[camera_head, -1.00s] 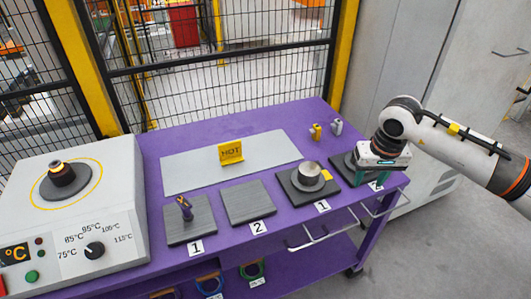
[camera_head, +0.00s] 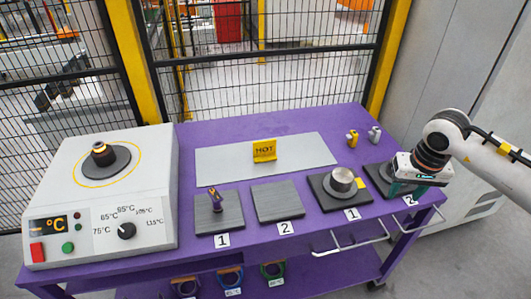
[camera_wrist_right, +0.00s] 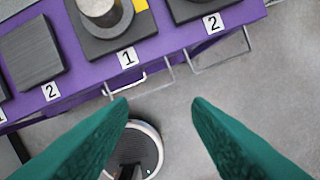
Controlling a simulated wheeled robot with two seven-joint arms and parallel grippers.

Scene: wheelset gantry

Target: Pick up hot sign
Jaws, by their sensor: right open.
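The yellow HOT sign (camera_head: 264,151) stands upright on the grey plate (camera_head: 215,172) at the back middle of the purple table. It is clear of other objects. My right gripper (camera_head: 408,190) is at the table's front right corner, by the dark pad labelled 2, well to the right of the sign and nearer the front. In the right wrist view its teal fingers (camera_wrist_right: 160,104) are spread apart with nothing between them. The sign is not in the right wrist view. My left gripper is not in view.
A heater box (camera_head: 60,183) with a dial and buttons stands at the left. Dark pads hold a small tool (camera_head: 217,200) and a metal cylinder (camera_head: 342,179); another pad (camera_head: 277,198) is bare. Two small fittings (camera_head: 352,138) stand back right. A mesh fence is behind; handles stick out in front.

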